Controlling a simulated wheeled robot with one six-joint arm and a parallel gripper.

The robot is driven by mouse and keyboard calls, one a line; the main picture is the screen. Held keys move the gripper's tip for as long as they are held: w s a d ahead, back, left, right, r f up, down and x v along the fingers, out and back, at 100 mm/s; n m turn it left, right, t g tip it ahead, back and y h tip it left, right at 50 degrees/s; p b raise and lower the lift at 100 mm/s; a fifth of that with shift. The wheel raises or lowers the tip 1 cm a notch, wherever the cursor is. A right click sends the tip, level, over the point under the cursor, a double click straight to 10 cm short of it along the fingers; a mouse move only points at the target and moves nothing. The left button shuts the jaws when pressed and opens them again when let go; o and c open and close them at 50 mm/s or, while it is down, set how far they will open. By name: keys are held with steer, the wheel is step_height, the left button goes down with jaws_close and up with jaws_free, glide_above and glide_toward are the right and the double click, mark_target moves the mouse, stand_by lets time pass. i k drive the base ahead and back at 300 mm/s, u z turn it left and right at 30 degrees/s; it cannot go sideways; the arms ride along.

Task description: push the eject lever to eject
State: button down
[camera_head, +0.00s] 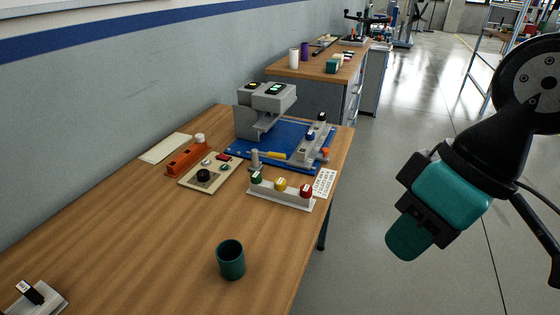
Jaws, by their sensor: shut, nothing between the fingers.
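The blue-based grey machine (272,115) stands on the wooden table in the head view. A small grey upright post (254,160) stands at its front left corner. A dark blue knob (309,134) and an orange-red part (325,152) show on its right side. I cannot tell which of these is the eject lever. My gripper (408,243), black and teal, is shut and empty. It hangs over the floor, right of the table and apart from everything on it.
A beige control panel (205,173), a strip of green, yellow and red buttons (281,192) and a printed card (324,182) lie before the machine. A dark green cup (231,260) stands nearer. The table's right edge lies between my gripper and the machine. A second table (290,70) is behind.

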mark_target(271, 154)
steer(key=z, duration=0.4)
steer(key=i, duration=1.05)
steer(key=u, duration=0.65)
